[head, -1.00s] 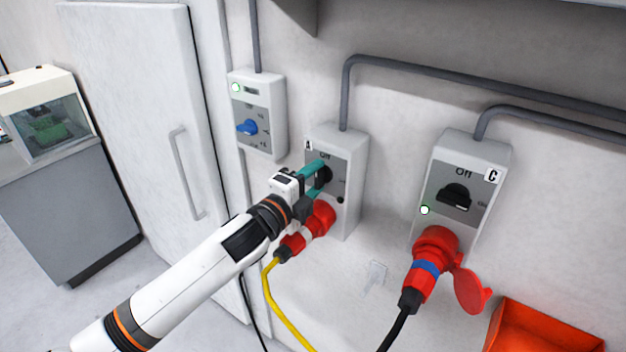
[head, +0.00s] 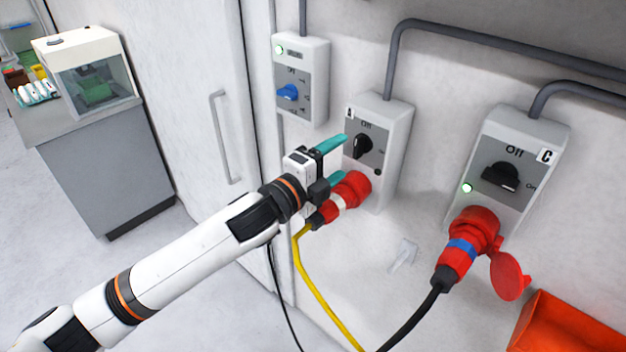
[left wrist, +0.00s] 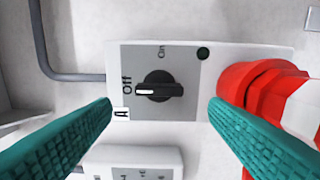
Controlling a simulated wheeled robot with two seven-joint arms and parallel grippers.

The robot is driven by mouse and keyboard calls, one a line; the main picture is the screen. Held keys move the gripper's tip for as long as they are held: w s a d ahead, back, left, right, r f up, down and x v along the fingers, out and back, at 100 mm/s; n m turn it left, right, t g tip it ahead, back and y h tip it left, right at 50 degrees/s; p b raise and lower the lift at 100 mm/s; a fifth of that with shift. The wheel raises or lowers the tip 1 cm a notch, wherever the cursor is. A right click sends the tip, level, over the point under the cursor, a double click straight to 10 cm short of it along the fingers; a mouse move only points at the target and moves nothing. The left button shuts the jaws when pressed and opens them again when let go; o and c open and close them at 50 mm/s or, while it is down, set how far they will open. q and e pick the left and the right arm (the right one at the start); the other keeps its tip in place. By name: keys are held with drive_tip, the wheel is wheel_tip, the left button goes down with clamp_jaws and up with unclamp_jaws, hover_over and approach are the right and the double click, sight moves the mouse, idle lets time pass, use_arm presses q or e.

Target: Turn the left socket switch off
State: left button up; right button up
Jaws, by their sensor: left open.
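The left socket A (head: 393,130) is a light grey wall box with a black rotary switch (head: 363,146). The switch handle points to Off; in the left wrist view the white mark on the switch (left wrist: 158,91) also points at the word Off. The lamp on socket A (left wrist: 203,53) is dark. My left gripper (head: 341,160) is open and empty, its teal fingers in front of socket A and apart from the switch. In the left wrist view the switch shows between the two fingers. My right gripper is not in view.
A red plug (head: 348,192) with a yellow cable sits in socket A, close to the lower finger. Socket C (head: 541,126) on the right has a lit green lamp and a red plug (head: 461,252). A blue-knob box (head: 316,80) hangs to the left. An orange-red bin (head: 560,325) stands lower right.

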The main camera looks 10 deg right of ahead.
use_arm(q)
drive_tip(key=b+v, duration=0.1)
drive_tip(key=v, duration=0.5)
drive_tip(key=shift+s+a+b, duration=0.2)
drive_tip(key=shift+a+b, duration=0.1)
